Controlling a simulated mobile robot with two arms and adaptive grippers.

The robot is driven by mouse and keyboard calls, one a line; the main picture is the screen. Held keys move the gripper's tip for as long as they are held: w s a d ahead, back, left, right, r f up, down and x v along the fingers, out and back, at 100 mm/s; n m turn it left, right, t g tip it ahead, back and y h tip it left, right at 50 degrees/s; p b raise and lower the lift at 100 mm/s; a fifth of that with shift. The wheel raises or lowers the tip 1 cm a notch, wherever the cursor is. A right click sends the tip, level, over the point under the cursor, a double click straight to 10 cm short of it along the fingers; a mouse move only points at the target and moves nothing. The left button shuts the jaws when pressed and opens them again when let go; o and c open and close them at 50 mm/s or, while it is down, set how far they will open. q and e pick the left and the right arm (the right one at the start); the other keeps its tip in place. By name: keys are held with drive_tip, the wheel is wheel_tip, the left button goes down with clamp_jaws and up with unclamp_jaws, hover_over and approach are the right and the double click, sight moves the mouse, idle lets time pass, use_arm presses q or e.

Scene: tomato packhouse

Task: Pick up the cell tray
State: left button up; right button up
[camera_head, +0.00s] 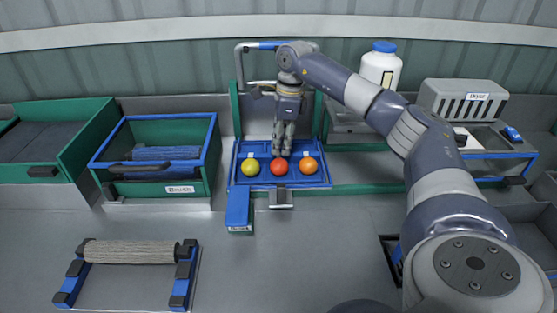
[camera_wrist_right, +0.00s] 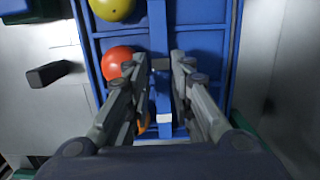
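The cell tray (camera_head: 323,178) is blue and holds a yellow, a red (camera_head: 279,167) and an orange tomato in a row of front cells. It sits in a green-framed station at the centre. My right gripper (camera_head: 284,150) points down over the tray, just behind the red tomato. In the right wrist view, the fingers (camera_wrist_right: 160,64) stand either side of the tray's long blue middle bar (camera_wrist_right: 158,32). A narrow gap shows between them, and I cannot tell whether they touch the bar. The red tomato is beside one finger; the orange one is partly hidden. My left gripper is out of view.
A blue-rimmed green bin (camera_head: 215,145) stands left of the tray. A roller stand (camera_head: 130,252) is at the front left. A white bottle (camera_head: 381,67) and a grey vented box (camera_head: 463,98) are at the back right.

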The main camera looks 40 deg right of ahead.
drive_tip(key=shift+w+a+f, duration=0.1)
drive_tip(key=shift+f, duration=0.75)
drive_tip(key=shift+w+a+f, duration=0.1)
drive_tip(key=shift+f, duration=0.75)
drive_tip(key=shift+f, duration=0.25)
clamp_jaws()
